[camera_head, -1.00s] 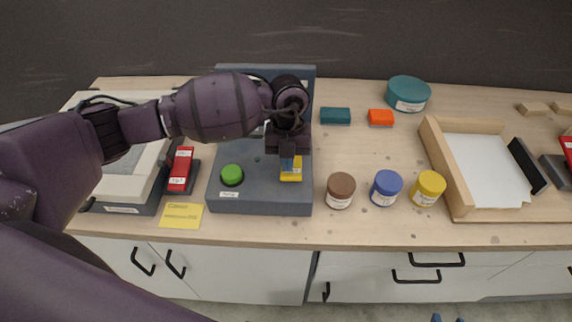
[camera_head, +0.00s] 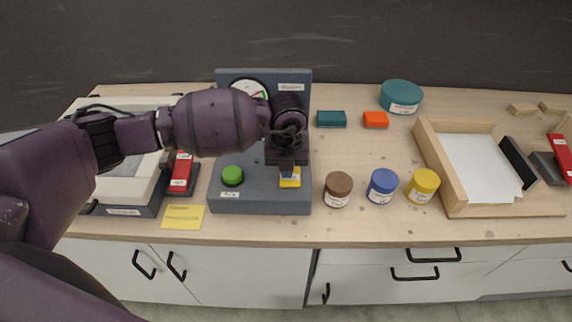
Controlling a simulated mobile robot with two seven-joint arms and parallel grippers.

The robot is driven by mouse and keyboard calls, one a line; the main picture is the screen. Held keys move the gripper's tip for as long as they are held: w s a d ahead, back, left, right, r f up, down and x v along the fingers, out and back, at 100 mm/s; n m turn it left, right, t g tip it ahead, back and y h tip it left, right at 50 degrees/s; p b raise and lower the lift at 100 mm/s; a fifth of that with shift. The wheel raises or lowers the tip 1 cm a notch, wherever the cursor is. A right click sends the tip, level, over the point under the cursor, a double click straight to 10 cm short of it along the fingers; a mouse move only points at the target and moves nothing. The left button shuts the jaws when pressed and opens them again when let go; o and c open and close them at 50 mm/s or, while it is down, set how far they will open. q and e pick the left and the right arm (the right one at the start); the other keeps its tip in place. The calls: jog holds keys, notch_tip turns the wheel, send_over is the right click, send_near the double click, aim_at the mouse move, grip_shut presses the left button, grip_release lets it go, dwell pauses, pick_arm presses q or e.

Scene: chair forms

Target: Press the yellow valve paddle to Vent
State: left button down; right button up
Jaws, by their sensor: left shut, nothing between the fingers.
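The yellow valve paddle (camera_head: 290,181) sits at the front right of a dark grey control panel (camera_head: 262,202), with a white label on it. My left gripper (camera_head: 287,172) is shut and empty, pointing down over the paddle. Its fingertips are at the paddle's rear part; I cannot tell whether they touch it. The gripper hides the back of the paddle. A green button (camera_head: 232,176) is to the left on the same panel. A round gauge (camera_head: 249,92) on the upright back is partly hidden by my arm. My right gripper is out of view.
Brown (camera_head: 338,189), blue (camera_head: 382,186) and yellow (camera_head: 423,187) jars stand right of the panel. A wooden tray (camera_head: 447,185) with paper is farther right.

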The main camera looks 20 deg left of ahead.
pick_arm(q)
jog(key=shift+s+f, duration=0.35)
jog(key=shift+f, duration=0.1)
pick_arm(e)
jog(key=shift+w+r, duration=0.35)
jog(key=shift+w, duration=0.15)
